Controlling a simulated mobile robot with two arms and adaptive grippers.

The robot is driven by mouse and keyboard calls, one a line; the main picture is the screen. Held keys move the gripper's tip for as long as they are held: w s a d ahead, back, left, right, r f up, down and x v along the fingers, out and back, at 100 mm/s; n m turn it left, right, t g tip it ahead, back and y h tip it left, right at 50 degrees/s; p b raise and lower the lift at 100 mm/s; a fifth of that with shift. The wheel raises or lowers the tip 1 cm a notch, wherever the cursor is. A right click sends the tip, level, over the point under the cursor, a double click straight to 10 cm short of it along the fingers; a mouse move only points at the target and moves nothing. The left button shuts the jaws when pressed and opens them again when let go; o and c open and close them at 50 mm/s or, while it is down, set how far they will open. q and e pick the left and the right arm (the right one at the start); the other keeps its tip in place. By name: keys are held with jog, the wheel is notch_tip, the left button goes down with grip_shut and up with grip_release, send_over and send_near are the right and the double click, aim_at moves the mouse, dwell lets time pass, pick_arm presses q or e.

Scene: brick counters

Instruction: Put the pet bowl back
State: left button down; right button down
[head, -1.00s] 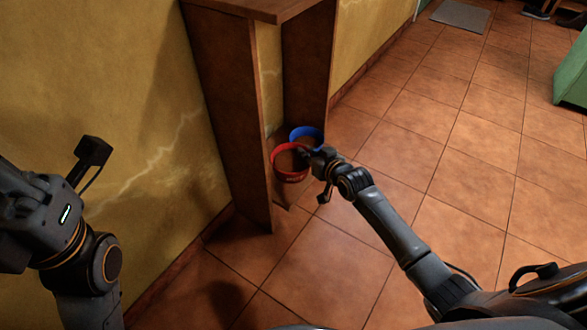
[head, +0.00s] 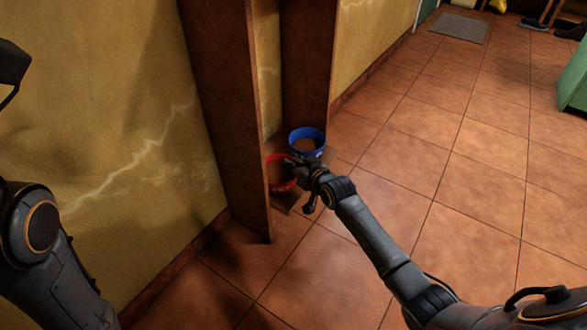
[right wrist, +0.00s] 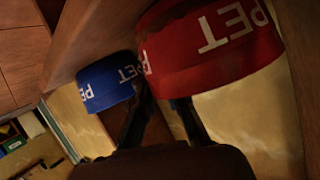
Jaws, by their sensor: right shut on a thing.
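The red pet bowl (head: 280,178) is low in the tall brown wooden stand, at the left of the blue bowl. Its left part is hidden behind the stand's near side panel. My right gripper (head: 299,166) is shut on its right rim. In the right wrist view the red bowl (right wrist: 213,52), with white PET lettering, fills the top, above the gripper fingers (right wrist: 165,105). A blue pet bowl (head: 307,150) is just behind it, with brown inside; it also shows in the right wrist view (right wrist: 104,83). My left gripper's fingers are out of view; only left arm parts show.
The stand's near side panel (head: 232,110) and far panel (head: 306,75) flank the bowls. A yellow wall (head: 110,110) runs along the left. The tiled floor (head: 440,190) on the right is clear. A green cabinet (head: 574,80) is at the far right.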

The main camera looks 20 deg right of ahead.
jog(key=shift+r, duration=0.1)
jog(key=c, duration=1.4)
grip_release()
jog(key=shift+f, duration=0.2)
